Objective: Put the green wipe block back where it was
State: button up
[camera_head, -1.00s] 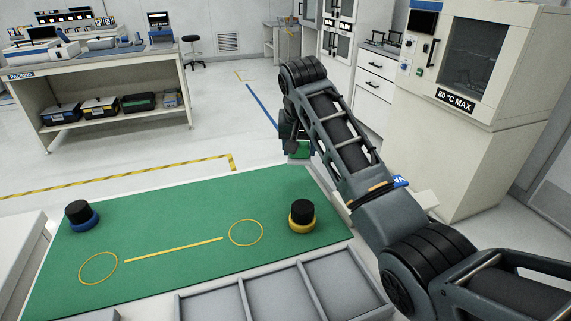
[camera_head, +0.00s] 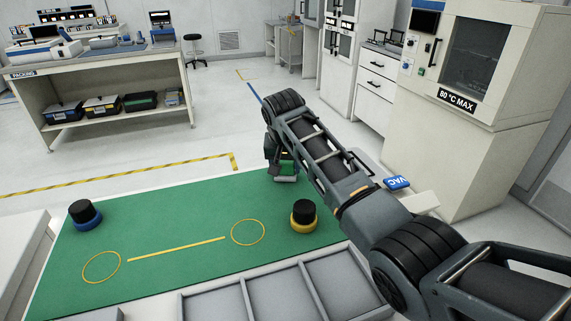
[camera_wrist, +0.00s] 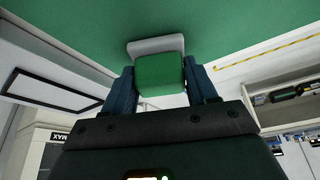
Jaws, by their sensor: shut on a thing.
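My gripper (camera_wrist: 161,86) is shut on the green wipe block (camera_wrist: 158,75), which sits between its two fingers. A light grey strip shows along the block's mat-side edge in the wrist view. In the head view my gripper (camera_head: 284,170) is over the back right part of the green mat (camera_head: 170,218), and my arm and fingers hide most of the block. I cannot tell whether the block touches the mat. The mat bears two yellow rings, the left one (camera_head: 101,267) and the right one (camera_head: 248,232), both empty, with a yellow line between them.
A black-topped yellow-based knob (camera_head: 304,216) stands on the mat just in front of my gripper. A black-topped blue-based knob (camera_head: 84,214) stands at the mat's left. Grey trays (camera_head: 274,292) line the front edge. A cream oven (camera_head: 440,130) stands at the right.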

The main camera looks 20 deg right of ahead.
jog(key=shift+f, duration=0.15)
jog(key=o, duration=1)
jog(key=v, duration=1.2)
jog(key=shift+r, duration=0.2)
